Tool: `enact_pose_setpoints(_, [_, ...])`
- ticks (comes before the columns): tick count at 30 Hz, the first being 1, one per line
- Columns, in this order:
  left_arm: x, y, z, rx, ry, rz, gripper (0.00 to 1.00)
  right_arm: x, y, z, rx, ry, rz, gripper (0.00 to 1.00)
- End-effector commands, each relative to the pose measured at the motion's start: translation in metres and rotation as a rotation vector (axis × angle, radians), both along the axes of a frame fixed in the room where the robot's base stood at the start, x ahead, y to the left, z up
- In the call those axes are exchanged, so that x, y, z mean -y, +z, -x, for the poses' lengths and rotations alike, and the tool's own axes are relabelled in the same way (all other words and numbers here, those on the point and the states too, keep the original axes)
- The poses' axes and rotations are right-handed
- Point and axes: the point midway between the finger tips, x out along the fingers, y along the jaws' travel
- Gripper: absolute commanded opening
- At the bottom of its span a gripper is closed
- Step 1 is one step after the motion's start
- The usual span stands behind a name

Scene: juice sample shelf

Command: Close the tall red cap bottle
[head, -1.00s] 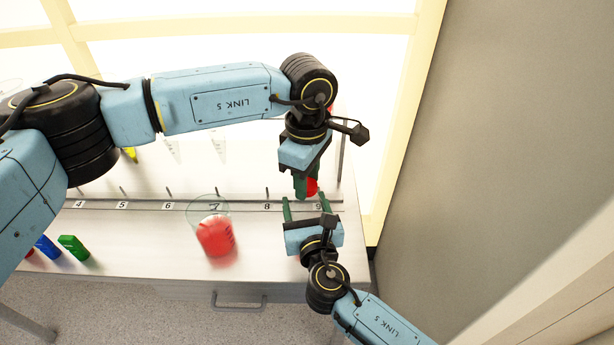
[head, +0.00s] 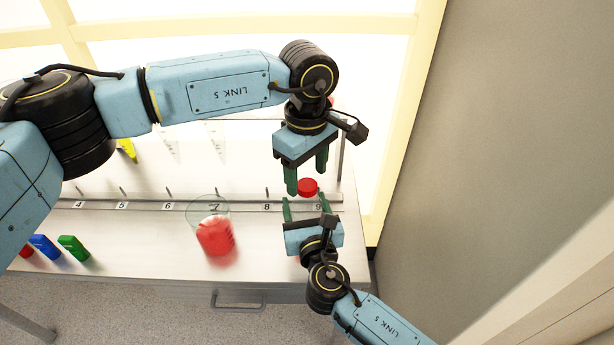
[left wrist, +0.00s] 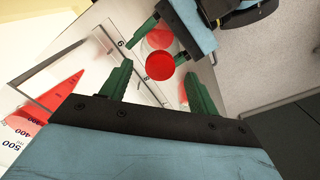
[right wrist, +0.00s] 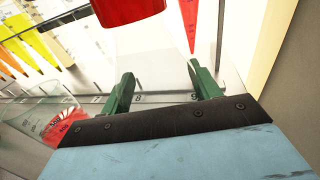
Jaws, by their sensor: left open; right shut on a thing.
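The tall bottle shows in the right wrist view as a clear body (right wrist: 152,60) with a red cap (right wrist: 128,8) at its top. The red cap also shows in the head view (head: 308,187) and the left wrist view (left wrist: 160,66). The cap appears to sit on the bottle's mouth; whether it is fully seated I cannot tell. My left gripper (head: 306,181) is open just above the cap, its fingers spread and apart from it. My right gripper (head: 304,199) is shut on the bottle's clear body from the front, below the cap, near number 9.
A clear beaker with red liquid (head: 215,237) stands on the counter near number 7. Green (head: 74,247) and blue (head: 45,246) pieces lie at the left. A number rail (head: 145,205) runs behind. A grey wall (head: 480,130) is at the right.

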Motion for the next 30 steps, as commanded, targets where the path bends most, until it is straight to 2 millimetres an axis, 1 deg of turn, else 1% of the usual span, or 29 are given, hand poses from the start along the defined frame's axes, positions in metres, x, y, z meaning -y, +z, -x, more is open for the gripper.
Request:
enact_pose_setpoints(1, [0.000, 0.011, -0.001, 0.005, 0.000, 0.002, 0.61, 0.000, 0.000, 0.000, -0.001, 0.000, 0.000, 0.00])
enact_pose_setpoints(6, [0.000, 0.049, -0.001, 0.004, 0.000, 0.003, 0.61, 0.000, 0.000, 0.000, -0.001, 0.000, 0.000, 0.00])
enact_pose_setpoints(9, [0.000, 0.069, -0.001, 0.004, 0.000, 0.002, 0.61, 0.000, 0.000, 0.000, -0.001, 0.000, 0.000, 0.00])
enact_pose_setpoints(12, [0.000, 0.084, 0.000, 0.003, 0.000, 0.001, 0.61, 0.000, 0.000, 0.000, -0.001, 0.000, 0.000, 0.00])
enact_pose_setpoints(15, [0.000, 0.095, 0.000, 0.002, -0.001, 0.001, 0.61, 0.000, 0.000, 0.000, -0.001, 0.000, 0.000, 0.00])
enact_pose_setpoints(18, [0.000, 0.100, 0.000, 0.001, -0.001, 0.001, 0.61, 0.000, 0.000, 0.000, -0.001, 0.000, 0.000, 0.00])
enact_pose_setpoints(27, [0.000, 0.102, 0.000, 0.001, -0.001, 0.001, 0.61, 0.000, 0.000, 0.000, 0.000, 0.000, 0.000, 0.00])
enact_pose_setpoints(28, [0.000, 0.102, 0.000, 0.001, -0.001, 0.001, 0.61, 0.000, 0.000, 0.000, 0.000, 0.000, 0.000, 0.66])
enact_pose_setpoints(30, [0.000, 0.101, 0.000, 0.001, -0.001, 0.001, 0.61, 0.000, 0.000, 0.000, 0.000, 0.000, 0.000, 0.75])
